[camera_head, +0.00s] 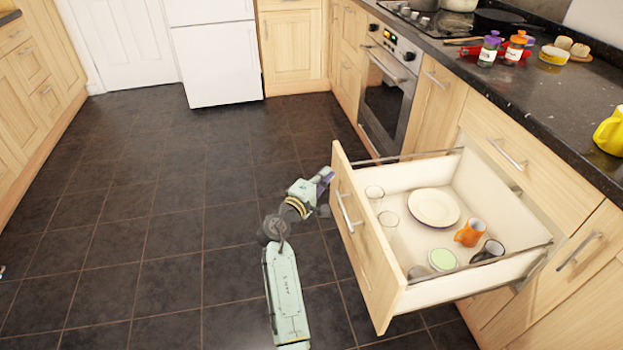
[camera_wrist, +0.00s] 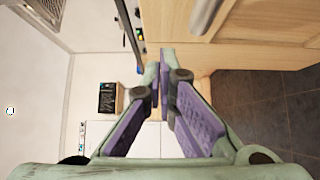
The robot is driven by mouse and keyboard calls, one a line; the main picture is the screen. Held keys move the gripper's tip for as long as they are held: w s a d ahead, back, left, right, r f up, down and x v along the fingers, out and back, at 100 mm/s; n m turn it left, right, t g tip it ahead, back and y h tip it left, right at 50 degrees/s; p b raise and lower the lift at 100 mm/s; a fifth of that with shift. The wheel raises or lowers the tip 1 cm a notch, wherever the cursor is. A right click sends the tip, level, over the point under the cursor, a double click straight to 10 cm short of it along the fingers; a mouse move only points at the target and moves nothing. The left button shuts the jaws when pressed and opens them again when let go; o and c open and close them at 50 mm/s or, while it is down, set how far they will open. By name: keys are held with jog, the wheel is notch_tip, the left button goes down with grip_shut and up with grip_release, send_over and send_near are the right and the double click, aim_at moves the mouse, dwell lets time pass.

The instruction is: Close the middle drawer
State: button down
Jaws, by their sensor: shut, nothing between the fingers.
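The middle drawer (camera_head: 368,240) is pulled well out of the wooden cabinet at the right in the head view. It holds a white plate (camera_head: 434,207), an orange mug (camera_head: 469,233), a dark mug (camera_head: 488,252), a green-topped round item (camera_head: 442,260) and several clear glasses. A metal bar handle (camera_head: 345,212) is on its front. My gripper (camera_head: 328,176) is at the far-left end of the drawer front, on its outer side; whether it touches is unclear. In the wrist view my gripper (camera_wrist: 164,92) has its purple-padded fingers together and empty, with a wooden panel (camera_wrist: 235,52) close by.
A closed upper drawer (camera_head: 510,140) and dark countertop (camera_head: 540,95) with jars and a yellow mug (camera_head: 610,132) are above. An oven (camera_head: 385,90) stands beyond the drawer. The tiled floor (camera_head: 160,200) to the left is clear.

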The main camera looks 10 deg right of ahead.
jog(key=shift+d, duration=1.05)
